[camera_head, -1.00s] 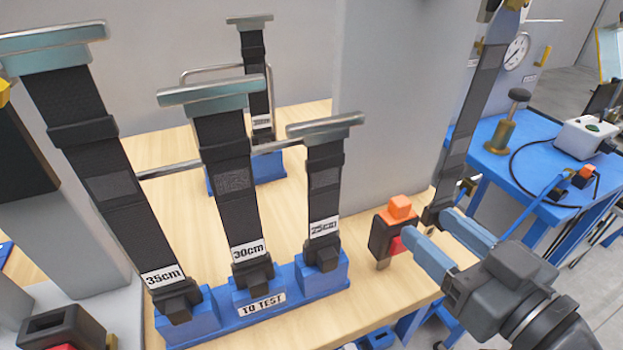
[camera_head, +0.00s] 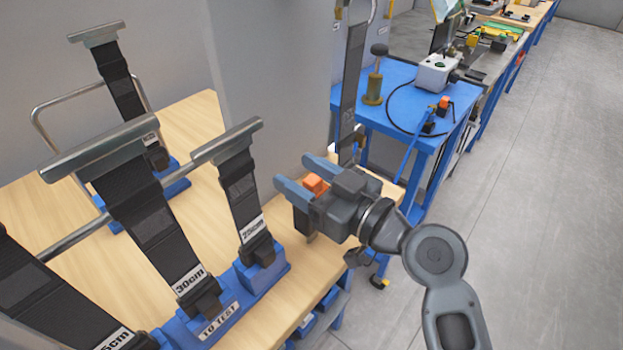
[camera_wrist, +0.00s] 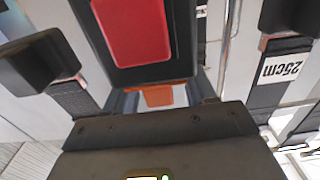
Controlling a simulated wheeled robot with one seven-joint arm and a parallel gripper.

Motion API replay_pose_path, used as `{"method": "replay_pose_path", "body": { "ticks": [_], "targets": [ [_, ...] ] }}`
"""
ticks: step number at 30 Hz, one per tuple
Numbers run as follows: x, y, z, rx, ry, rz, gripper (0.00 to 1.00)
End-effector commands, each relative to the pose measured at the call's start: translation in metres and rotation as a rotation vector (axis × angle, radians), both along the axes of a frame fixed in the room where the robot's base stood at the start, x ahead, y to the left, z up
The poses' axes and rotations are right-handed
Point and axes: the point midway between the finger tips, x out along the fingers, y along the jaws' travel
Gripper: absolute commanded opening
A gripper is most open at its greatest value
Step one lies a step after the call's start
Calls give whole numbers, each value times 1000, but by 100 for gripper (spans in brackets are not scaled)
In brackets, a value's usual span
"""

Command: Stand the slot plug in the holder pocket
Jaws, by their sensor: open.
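What I take to be the slot plug, a black block with a red face (camera_wrist: 135,32), shows close up in the wrist view. Its orange top (camera_head: 316,185) shows between the fingers of my gripper (camera_head: 293,170) in the head view. My gripper is open, its blue-grey fingers on either side of the orange part. Most of the black body is hidden behind the gripper in the head view. The blue holder (camera_head: 283,268), marked "TO TEST", stands to the left and carries belt straps. I cannot make out an empty pocket in it.
Black straps marked 30cm (camera_head: 150,225) and 25cm (camera_head: 243,195) rise from the holder with metal bars on top. A grey pillar (camera_head: 265,80) stands behind. Another strap (camera_head: 352,85) hangs beyond my gripper. A blue table (camera_head: 400,100) is at the back.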

Motion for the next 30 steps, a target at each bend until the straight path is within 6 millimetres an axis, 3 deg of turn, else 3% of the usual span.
{"method": "replay_pose_path", "body": {
  "ticks": [8, 25, 30],
  "targets": [
    [1, 2, -1, 0, 0, 0, 54],
    [1, 2, 0, 0, 0, -1, 0],
    [1, 2, 0, 0, 0, -1, 0]
  ]
}}
